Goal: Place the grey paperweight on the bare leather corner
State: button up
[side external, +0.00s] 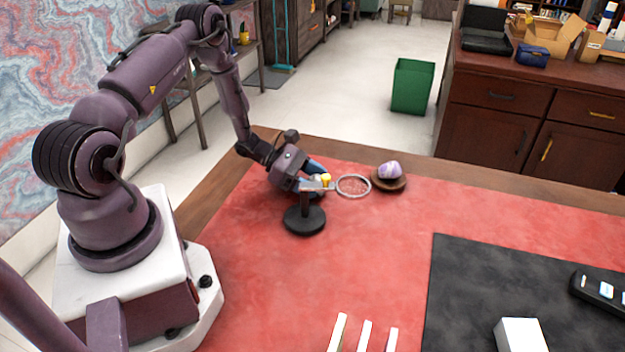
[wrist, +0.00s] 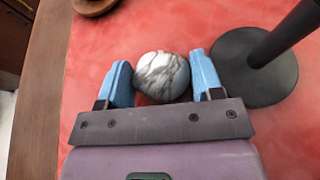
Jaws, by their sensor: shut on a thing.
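The grey paperweight (wrist: 162,76) is a round ball with white and dark grey marbling. In the wrist view it sits between the two blue fingers of my gripper (wrist: 160,70), which is shut on it. In the side view my gripper (side external: 314,172) is low over the back left of the red leather (side external: 330,255), behind a black stand. The paperweight cannot be made out there. The gap between paperweight and leather is hard to judge. Bare red leather shows around the gripper, towards the back left corner of the desk top.
The black magnifier stand (side external: 305,221) is close beside my gripper, its base (wrist: 235,75) just right in the wrist view. Its ring lens (side external: 353,186) reaches right. A purple stone (side external: 389,170) rests on a brown dish (side external: 403,183). A black mat (side external: 470,290) lies front right.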

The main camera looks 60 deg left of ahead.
jog(key=shift+f, duration=0.1)
jog(key=o, duration=0.7)
jog(key=shift+o, duration=0.2)
